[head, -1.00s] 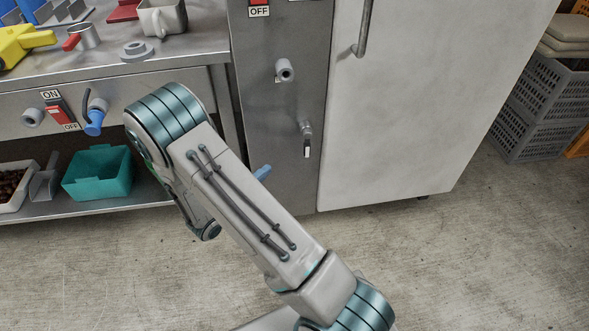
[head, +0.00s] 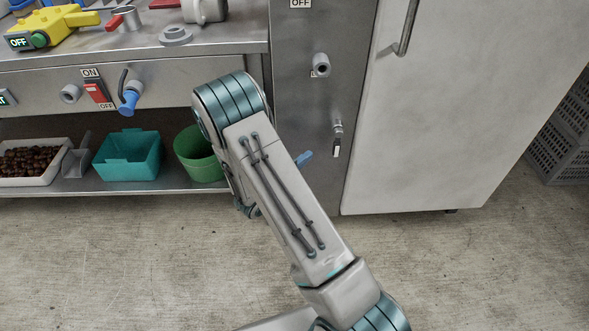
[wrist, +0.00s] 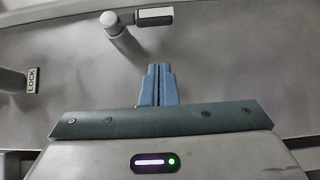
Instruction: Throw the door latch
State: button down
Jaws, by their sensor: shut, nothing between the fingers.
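A small metal latch lever (head: 337,130) with a white end sits on the steel panel just left of the big door (head: 430,110). In the wrist view the lever (wrist: 125,40) stands at the top, its white-marked arm pointing right. A grey round stub (head: 321,65) is higher on the panel. In the wrist view a dark rod (wrist: 10,78) at the left edge is beside a LOCK label (wrist: 33,80). My gripper (wrist: 158,85) is shut and empty, below and right of the lever in the wrist view, apart from it. In the head view only a blue fingertip (head: 304,159) shows past my arm.
A steel bench (head: 130,50) stands left, with a red switch (head: 97,92) and a blue-handled valve (head: 129,98) on its front. A teal bin (head: 128,158) and green bowl (head: 197,160) are on its lower shelf. A door handle (head: 408,28) is above right.

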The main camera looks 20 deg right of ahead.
aim_at(337, 142)
jog(key=d+b, duration=0.1)
jog(key=d, duration=0.5)
dwell(0.3)
